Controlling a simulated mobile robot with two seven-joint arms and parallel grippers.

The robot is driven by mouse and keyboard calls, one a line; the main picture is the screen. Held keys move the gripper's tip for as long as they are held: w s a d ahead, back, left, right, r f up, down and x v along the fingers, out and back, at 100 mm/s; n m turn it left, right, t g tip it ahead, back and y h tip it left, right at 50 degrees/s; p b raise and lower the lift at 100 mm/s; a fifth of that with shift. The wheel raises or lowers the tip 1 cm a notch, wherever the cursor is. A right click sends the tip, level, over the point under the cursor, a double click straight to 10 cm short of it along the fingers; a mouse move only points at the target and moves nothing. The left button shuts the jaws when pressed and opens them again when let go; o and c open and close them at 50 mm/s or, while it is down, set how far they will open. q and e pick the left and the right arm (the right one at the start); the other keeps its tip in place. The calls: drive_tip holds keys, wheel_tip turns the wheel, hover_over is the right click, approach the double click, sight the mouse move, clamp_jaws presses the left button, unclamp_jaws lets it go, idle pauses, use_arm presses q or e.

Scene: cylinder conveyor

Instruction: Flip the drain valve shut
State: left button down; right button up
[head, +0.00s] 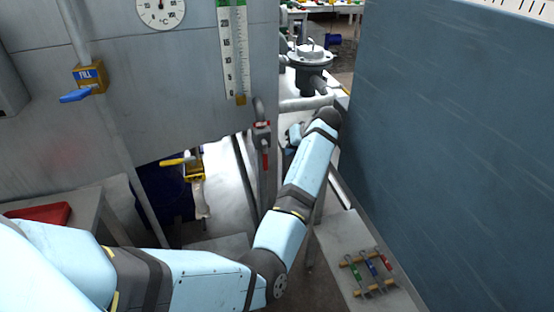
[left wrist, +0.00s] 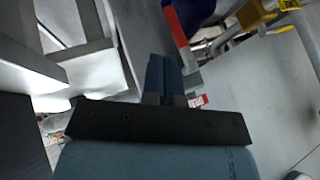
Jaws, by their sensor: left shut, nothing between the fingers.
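Two valves sit low by the tank, and I read no drain label on either. One is a valve with a red lever (head: 265,158) pointing down along its pipe. The other has a yellow body (head: 194,170) and a yellow lever pointing left. My left arm reaches forward, with its wrist end just right of the red-levered valve; the fingertips do not show clearly in the head view. In the left wrist view my left gripper (left wrist: 164,76) is shut and empty. A red bar (left wrist: 175,22) lies just beyond its tips; contact cannot be told. My right gripper is not in view.
The grey tank (head: 180,110) fills the left, with a blue-levered FILL valve (head: 89,80) and a level gauge (head: 236,50). A large dark blue panel (head: 450,130) stands close on the right. A grey bench (head: 345,235) holds small colored-handled tools.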

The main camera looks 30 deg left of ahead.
sight(265, 157)
use_arm(q)
drive_tip(key=b+x, duration=0.1)
drive_tip(key=x, duration=0.9)
drive_tip(key=shift+a+f, duration=0.1)
idle(0.3)
